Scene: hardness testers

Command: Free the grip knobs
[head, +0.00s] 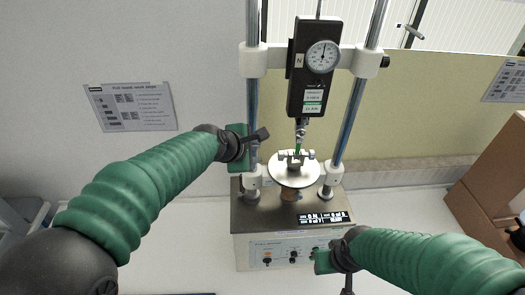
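The tester stands in the middle with a black force gauge (312,75) and dial between two steel columns. Below it, a small metal grip (294,161) sits over a round white plate (293,178). Its small grip knobs show on the left (281,156) and the right (311,154). My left gripper (256,146), green and black, is beside the left column, left of the grip and apart from the knobs. My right gripper (330,266) is low in front of the control panel, its fingertips partly hidden. Finger gaps are unclear on both.
The grey tester base (240,212) has a front panel with several knobs (293,254). The left column (253,100) and right column (355,110) flank the grip. A cardboard box (490,185) is at the right. Bench to the left of the base is mostly clear.

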